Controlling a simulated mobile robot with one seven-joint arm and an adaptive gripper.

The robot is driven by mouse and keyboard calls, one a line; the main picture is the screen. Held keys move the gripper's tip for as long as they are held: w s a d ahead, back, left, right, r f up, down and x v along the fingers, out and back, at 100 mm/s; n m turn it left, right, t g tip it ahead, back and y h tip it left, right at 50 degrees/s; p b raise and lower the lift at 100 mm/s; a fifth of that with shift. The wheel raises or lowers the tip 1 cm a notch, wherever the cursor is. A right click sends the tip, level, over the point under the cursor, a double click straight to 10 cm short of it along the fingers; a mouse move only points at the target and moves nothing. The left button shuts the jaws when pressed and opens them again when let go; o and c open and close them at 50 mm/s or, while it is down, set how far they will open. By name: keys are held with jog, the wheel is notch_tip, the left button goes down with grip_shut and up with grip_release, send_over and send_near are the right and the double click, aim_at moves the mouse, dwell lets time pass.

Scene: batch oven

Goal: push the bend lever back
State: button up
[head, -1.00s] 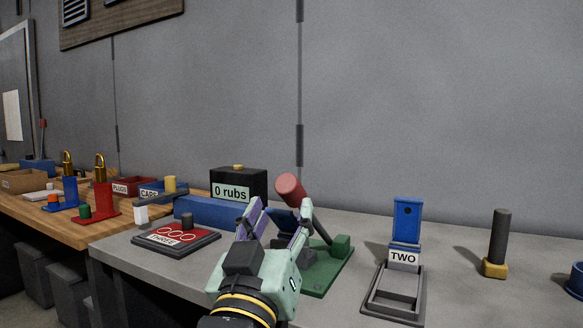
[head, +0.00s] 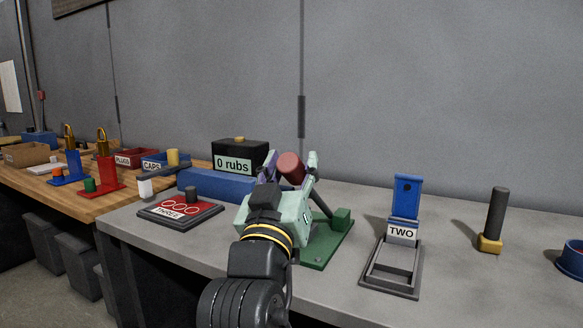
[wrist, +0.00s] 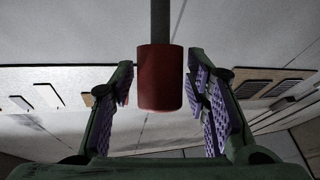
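The bend lever is a dark rod with a red cylindrical knob (head: 290,168), standing tilted on a green base (head: 328,246). The knob leans toward the left of the base. My gripper (head: 290,162) is open, with one finger on each side of the knob. In the wrist view the knob (wrist: 160,80) sits between the fingertips, with a visible gap on both sides, and the grey rod runs up out of the picture. My gripper hides the left part of the green base in the head view.
A black box labelled "0 rubs" (head: 240,157) and a blue block (head: 217,185) are to the left. A red-topped plate (head: 180,211) lies in front of them. To the right stand a blue device labelled "TWO" (head: 403,232) and a dark post on a yellow foot (head: 496,220).

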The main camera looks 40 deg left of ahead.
grip_shut()
dwell(0.3)
dwell(0.3)
